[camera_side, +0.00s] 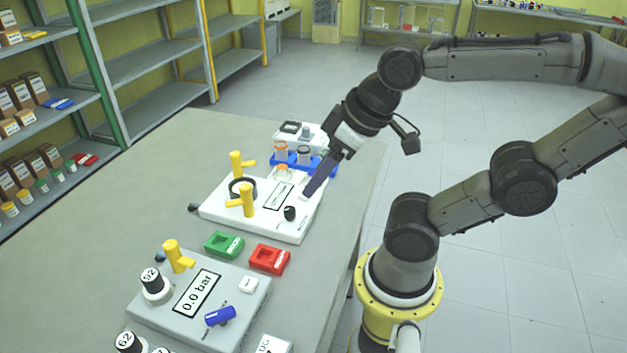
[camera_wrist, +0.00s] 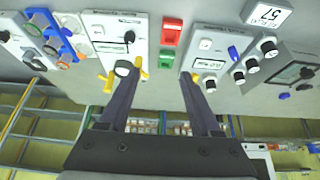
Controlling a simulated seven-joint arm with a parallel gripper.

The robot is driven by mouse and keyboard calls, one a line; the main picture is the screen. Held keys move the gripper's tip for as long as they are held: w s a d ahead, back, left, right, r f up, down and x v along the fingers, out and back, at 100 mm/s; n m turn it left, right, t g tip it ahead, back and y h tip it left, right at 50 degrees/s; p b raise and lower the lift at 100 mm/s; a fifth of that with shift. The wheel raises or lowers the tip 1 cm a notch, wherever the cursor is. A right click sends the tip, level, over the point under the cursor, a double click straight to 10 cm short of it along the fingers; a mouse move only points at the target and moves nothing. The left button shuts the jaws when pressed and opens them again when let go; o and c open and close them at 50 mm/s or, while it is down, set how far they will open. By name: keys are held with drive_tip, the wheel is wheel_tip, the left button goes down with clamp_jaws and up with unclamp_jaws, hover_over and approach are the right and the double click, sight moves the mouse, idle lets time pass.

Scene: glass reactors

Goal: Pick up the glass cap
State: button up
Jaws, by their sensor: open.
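A blue rack (camera_side: 325,167) at the far part of the bench holds small clear glass pieces with orange or grey rims (camera_side: 281,151). Another clear piece with an orange rim (camera_side: 283,171) sits just in front of them. I cannot tell which of these is the glass cap. In the wrist view the rack (camera_wrist: 42,15) and the rimmed glass pieces are at the upper left. My gripper (camera_side: 309,193) is over the right edge of the white device behind the green and red blocks, right of the glass. In the wrist view its fingers (camera_wrist: 163,80) are spread and empty.
The white device (camera_side: 222,205) bears yellow valves (camera_side: 246,200) and a black ring. Green (camera_side: 224,244) and red (camera_side: 269,258) blocks lie in front of it. A pressure device (camera_side: 245,300) reading 0.0 bar is nearer. The bench's left side is clear.

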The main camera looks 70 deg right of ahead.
drive_tip(key=shift+o, duration=0.6)
drive_tip(key=w+d+r+n, duration=0.2)
drive_tip(key=w+r+n, duration=0.2)
drive_tip(key=n, duration=0.7)
drive_tip(key=n+g, duration=0.5)
drive_tip(key=g, duration=0.1)
hover_over(313, 173)
wheel_tip(313, 173, down, 10)
wheel_tip(313, 173, down, 14)
drive_tip(key=shift+r, duration=0.15)
